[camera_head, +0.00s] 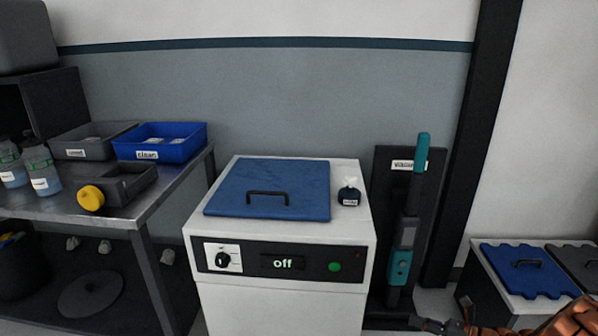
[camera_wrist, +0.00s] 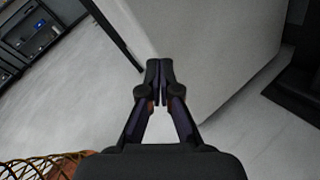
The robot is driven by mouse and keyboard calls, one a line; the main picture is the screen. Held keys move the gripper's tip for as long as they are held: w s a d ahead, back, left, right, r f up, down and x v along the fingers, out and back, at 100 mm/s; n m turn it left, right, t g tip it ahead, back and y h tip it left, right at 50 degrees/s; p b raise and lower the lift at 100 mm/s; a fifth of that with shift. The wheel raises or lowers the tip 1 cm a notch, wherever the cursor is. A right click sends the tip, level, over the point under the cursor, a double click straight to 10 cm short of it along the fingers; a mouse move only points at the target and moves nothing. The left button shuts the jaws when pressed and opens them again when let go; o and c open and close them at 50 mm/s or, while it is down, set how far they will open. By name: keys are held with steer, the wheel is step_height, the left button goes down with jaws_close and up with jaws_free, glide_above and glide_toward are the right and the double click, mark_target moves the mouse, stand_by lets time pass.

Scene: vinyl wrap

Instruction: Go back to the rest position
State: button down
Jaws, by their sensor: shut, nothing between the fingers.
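My gripper (camera_wrist: 160,72) shows in the wrist view with its two dark fingers together and nothing between them. It points down over the grey floor, beside a pale cabinet side, apart from any object. In the head view, part of my orange arm shows at the bottom right corner, and my dark gripper (camera_head: 436,325) shows low, right of the white machine (camera_head: 284,310). The machine has a closed blue lid (camera_head: 270,186) with a black handle, and its display reads "off".
A metal table (camera_head: 70,207) at left carries a blue bin (camera_head: 160,150) labelled "clean", a grey bin (camera_head: 90,148) and bottles. A dark stand (camera_head: 383,220) holds a teal-handled tool (camera_head: 402,235). A low box with blue lid (camera_head: 527,283) stands at right.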

steer(key=s+a+r+n+g+y+p, duration=0.1)
steer(key=s+a+r+n+g+p, duration=0.15)
steer(key=a+r+n, duration=0.55)
steer(key=s+a+r+n+g+p, duration=0.1)
steer(key=a+r+g+p, duration=0.4)
steer(key=r, duration=0.6)
steer(key=s+a+r+n+g+h+p, duration=0.4)
steer(key=s+a+r+n, duration=0.45)
steer(key=r, duration=0.45)
steer(key=s+a+r+n+g+h+p, duration=0.1)
steer(key=s+r+n+h+p, duration=0.3)
steer(key=s, duration=0.4)
steer(key=s+r+n+g+h+p, duration=0.1)
steer(key=s+r+n+p, duration=0.2)
steer(key=s+r+p, duration=0.3)
steer(key=s+d+r+n+t+h+p, duration=0.2)
steer(key=s+d+r+n+h+p, duration=0.3)
steer(key=s+d+r, duration=0.2)
steer(key=shift+s+d+r+t+h+p, duration=0.3)
steer(key=shift+s+r, duration=0.75)
steer(key=shift+s, duration=1.1)
steer(key=shift+a, duration=0.1)
